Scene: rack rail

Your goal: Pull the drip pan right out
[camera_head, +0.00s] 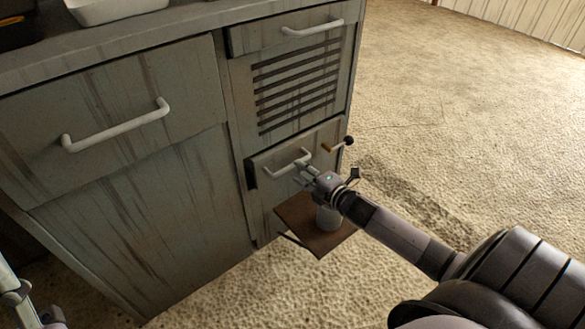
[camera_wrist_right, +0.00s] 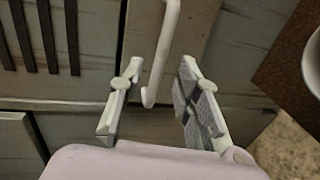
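The front I take for the drip pan (camera_head: 265,179) is the low panel under the slatted grille, with a pale bar handle (camera_head: 284,165). My right gripper (camera_head: 306,172) is at the right end of this handle in the head view. In the right wrist view my right gripper (camera_wrist_right: 160,78) is open, and the bent end of the handle (camera_wrist_right: 166,45) lies between its fingers, with gaps on both sides. The inside of the pan is hidden. Part of my left arm or gripper (camera_head: 20,296) shows at the bottom left, cut off by the frame.
A brown board (camera_head: 294,213) with a pale cup (camera_head: 327,218) on it juts out below my right gripper. A lever with a black knob (camera_head: 348,141) sticks out right of the handle. The grille (camera_head: 298,83) and other drawers are above and left. Floor at right is clear.

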